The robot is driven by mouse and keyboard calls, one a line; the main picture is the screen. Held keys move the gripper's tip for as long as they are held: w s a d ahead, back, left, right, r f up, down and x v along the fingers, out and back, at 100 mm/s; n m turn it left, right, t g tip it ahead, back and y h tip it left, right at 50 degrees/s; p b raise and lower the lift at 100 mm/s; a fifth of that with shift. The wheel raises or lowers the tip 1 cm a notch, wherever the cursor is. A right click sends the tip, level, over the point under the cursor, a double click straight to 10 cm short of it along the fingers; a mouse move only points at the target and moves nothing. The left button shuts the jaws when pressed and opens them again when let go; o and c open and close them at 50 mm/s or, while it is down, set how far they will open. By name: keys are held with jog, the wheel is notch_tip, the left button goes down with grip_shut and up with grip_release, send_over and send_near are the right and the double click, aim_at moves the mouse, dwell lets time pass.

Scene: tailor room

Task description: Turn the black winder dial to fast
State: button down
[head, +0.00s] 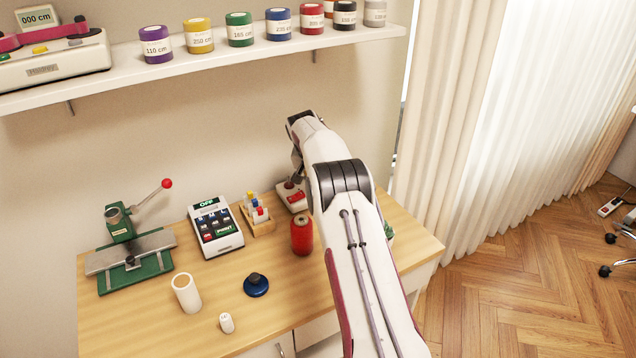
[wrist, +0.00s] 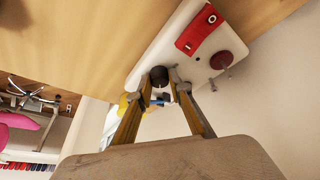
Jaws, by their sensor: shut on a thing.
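The bobbin winder is a white unit with a red rocker switch, and its white body (head: 284,189) shows at the back of the table in the head view, partly behind my arm. In the wrist view, its white top (wrist: 176,45) carries the red switch (wrist: 195,38) and a dark red round part. The black dial (wrist: 158,75) sits near one end of the unit, between my fingertips. My gripper (wrist: 160,87) is shut on the dial. In the head view my arm hides the dial, and the dial's setting cannot be read.
A red thread spool (head: 302,236) stands just in front of the winder. A green press (head: 130,250) is farther left. A shelf (head: 190,62) with tape rolls runs above.

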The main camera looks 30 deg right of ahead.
jog(key=c, duration=2.1)
grip_release()
jog(key=shift+r, duration=0.2)
jog(key=v, duration=0.7)
jog(key=shift+s, duration=0.15)
